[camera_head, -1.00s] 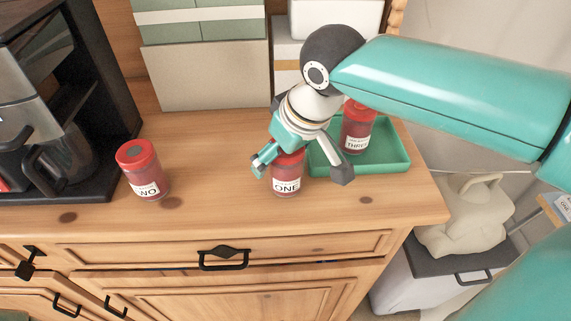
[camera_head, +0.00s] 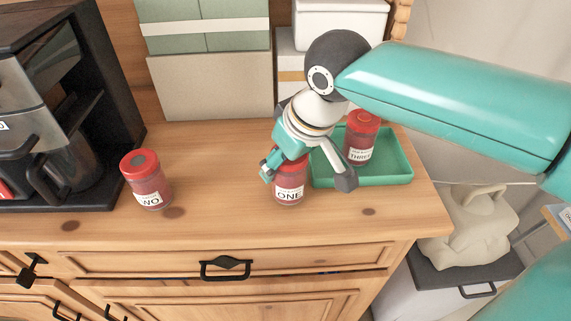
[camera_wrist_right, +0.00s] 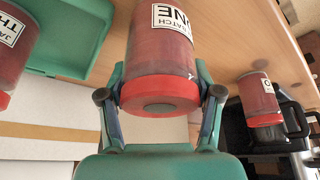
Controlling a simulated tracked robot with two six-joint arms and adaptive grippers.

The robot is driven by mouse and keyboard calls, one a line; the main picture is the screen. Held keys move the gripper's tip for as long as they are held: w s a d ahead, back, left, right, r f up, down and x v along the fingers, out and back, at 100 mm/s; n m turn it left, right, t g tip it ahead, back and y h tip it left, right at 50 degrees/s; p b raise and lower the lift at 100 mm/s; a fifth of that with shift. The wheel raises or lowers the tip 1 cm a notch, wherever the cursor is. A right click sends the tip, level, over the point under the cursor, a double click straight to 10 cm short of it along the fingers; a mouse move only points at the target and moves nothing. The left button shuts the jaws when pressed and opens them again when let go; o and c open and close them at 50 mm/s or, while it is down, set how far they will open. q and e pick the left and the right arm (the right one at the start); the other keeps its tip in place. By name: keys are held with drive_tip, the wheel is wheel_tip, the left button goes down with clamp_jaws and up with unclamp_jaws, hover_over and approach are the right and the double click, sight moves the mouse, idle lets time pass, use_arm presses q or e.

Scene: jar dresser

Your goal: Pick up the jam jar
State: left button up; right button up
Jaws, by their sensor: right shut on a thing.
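A red jar labelled ONE (camera_head: 289,196), with a red lid, stands upright on the wooden dresser top. My right gripper (camera_head: 307,172) comes down over it from above, with one finger on each side of its lid. In the right wrist view the fingers (camera_wrist_right: 160,108) press on the red lid of the jar (camera_wrist_right: 163,55), so the gripper is shut on it. A similar jar marked TWO (camera_head: 147,182) stands to the left. A jar marked THREE (camera_head: 361,140) stands in the green tray (camera_head: 385,180). My left gripper is not in view.
A dark coffee machine (camera_head: 60,130) stands at the left. Boxes (camera_head: 212,88) line the back. The green tray is close to the right of jar ONE. The dresser's front edge (camera_head: 250,244) is near, and the top between jars TWO and ONE is clear.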

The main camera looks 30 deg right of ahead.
use_arm(q)
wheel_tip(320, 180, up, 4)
drive_tip(key=p, duration=0.3)
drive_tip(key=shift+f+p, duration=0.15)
drive_tip(key=shift+p, duration=0.2)
use_arm(e)
wheel_tip(320, 180, up, 19)
drive_tip(key=shift+r, duration=0.15)
